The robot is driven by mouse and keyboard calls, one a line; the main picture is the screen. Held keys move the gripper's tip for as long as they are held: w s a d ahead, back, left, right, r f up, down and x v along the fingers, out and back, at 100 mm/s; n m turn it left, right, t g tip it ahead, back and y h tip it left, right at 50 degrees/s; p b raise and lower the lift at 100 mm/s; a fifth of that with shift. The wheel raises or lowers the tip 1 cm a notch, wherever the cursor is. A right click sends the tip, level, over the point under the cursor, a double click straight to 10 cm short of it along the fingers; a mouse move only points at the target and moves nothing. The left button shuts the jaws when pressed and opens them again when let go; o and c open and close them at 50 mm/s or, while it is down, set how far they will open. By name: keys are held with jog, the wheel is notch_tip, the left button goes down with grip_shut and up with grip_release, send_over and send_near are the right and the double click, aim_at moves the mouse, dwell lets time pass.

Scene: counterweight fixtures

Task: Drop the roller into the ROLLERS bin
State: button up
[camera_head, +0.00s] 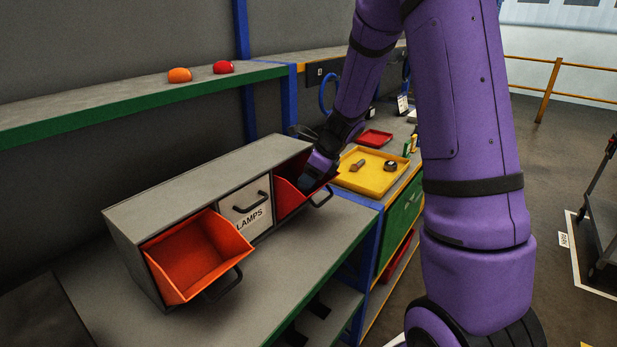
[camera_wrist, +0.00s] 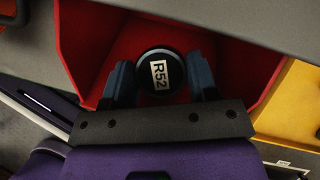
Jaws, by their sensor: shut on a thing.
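The roller (camera_wrist: 160,76) shows end-on in the wrist view as a dark round piece with a white "R52" label. My gripper (camera_wrist: 161,68) is shut on it, one dark finger on each side. In the head view my gripper (camera_head: 309,182) is at the right-hand pulled-open red bin (camera_head: 288,202) of the grey cabinet. The red walls of this bin (camera_wrist: 245,72) surround the roller in the wrist view. No label on this bin is readable. The roller is hidden in the head view, and I cannot tell whether it touches the bin floor.
The cabinet (camera_head: 190,188) also has a shut LAMPS drawer (camera_head: 246,207) and an open, empty orange-red bin (camera_head: 190,255) at left. A yellow tray (camera_head: 375,180) with small parts lies beyond my gripper. A green-edged shelf (camera_head: 130,98) with two domes is above.

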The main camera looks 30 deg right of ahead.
jog(key=shift+f, duration=0.4)
jog(key=o, duration=1.2)
jog(key=shift+o, duration=0.2)
jog(key=shift+r, duration=0.1)
jog(key=shift+r, duration=0.25)
jog(key=v, duration=1.2)
jog(key=s+a+r+n+h, duration=0.1)
jog(key=s+a+r+n, duration=0.75)
jog(key=s+n, duration=0.3)
jog(key=s+a+r+n+h, duration=0.1)
jog(key=s+a+n, duration=0.1)
jog(key=s+n, duration=0.5)
jog(key=s+a+r+n+t+h, duration=0.1)
jog(key=s+n+h, duration=0.1)
jog(key=s+n, duration=0.6)
jog(key=shift+a+r, duration=0.3)
jog(key=shift+a, duration=0.1)
